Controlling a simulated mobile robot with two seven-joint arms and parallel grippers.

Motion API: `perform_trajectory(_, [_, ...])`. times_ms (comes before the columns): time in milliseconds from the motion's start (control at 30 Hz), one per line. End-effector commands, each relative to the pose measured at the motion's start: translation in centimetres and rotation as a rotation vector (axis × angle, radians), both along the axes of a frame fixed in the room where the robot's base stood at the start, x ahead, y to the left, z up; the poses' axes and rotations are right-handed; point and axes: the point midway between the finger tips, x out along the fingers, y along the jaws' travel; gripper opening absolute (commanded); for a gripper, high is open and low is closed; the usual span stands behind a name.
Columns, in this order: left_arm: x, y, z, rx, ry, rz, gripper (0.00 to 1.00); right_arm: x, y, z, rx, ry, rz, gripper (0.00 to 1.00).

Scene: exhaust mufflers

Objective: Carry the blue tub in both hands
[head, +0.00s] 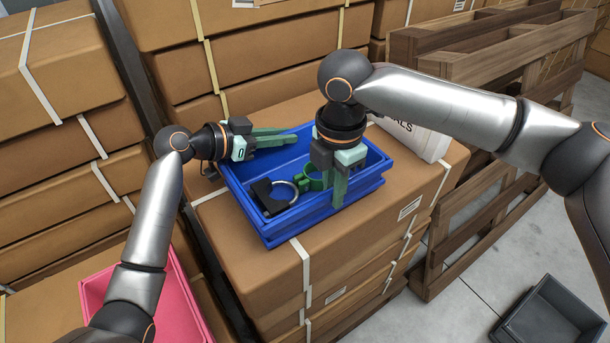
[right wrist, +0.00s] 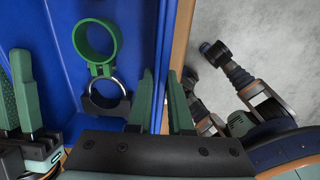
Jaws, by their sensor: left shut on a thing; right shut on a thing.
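The blue tub (head: 298,222) sits on top of a stack of cardboard boxes, and its inside also shows in the right wrist view (right wrist: 60,20). In it lie a green ring clamp (head: 311,181) and a black clamp with a metal ring (head: 270,199).
The cardboard box top (head: 235,235) bears the tub, with a white lettered box (head: 415,139) close by on the right. More boxes rise behind. A wooden pallet (head: 480,200) stands right. A pink tub (head: 180,300) is lower left, and a grey tub (head: 550,315) is on the floor.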

Motion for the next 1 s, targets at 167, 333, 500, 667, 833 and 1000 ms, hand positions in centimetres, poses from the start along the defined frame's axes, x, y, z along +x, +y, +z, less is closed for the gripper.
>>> perform_trajectory(167, [0.0, 0.0, 0.0, 0.001, 0.001, 0.000, 0.00, 0.0, 0.0, 0.0, 0.000, 0.000, 0.000, 0.00])
perform_trajectory(333, [0.0, 0.0, 0.2, -0.001, -0.002, 0.001, 0.00, 0.0, 0.0, 0.2, 0.001, -0.001, 0.000, 0.00])
perform_trajectory(500, [0.0, 0.0, 1.1, -0.001, -0.002, 0.001, 0.00, 0.0, 0.0, 1.1, 0.001, -0.002, 0.000, 0.00])
perform_trajectory(667, [0.0, 0.0, 2.5, 0.000, -0.002, 0.001, 0.00, 0.0, 0.0, 2.5, 0.001, -0.001, 0.000, 0.00])
perform_trajectory(833, [0.0, 0.0, 4.2, 0.000, -0.002, 0.001, 0.00, 0.0, 0.0, 4.2, 0.001, -0.001, -0.001, 0.00])
perform_trajectory(1000, [0.0, 0.0, 5.1, 0.000, -0.002, 0.001, 0.00, 0.0, 0.0, 5.1, 0.001, -0.001, -0.001, 0.00])
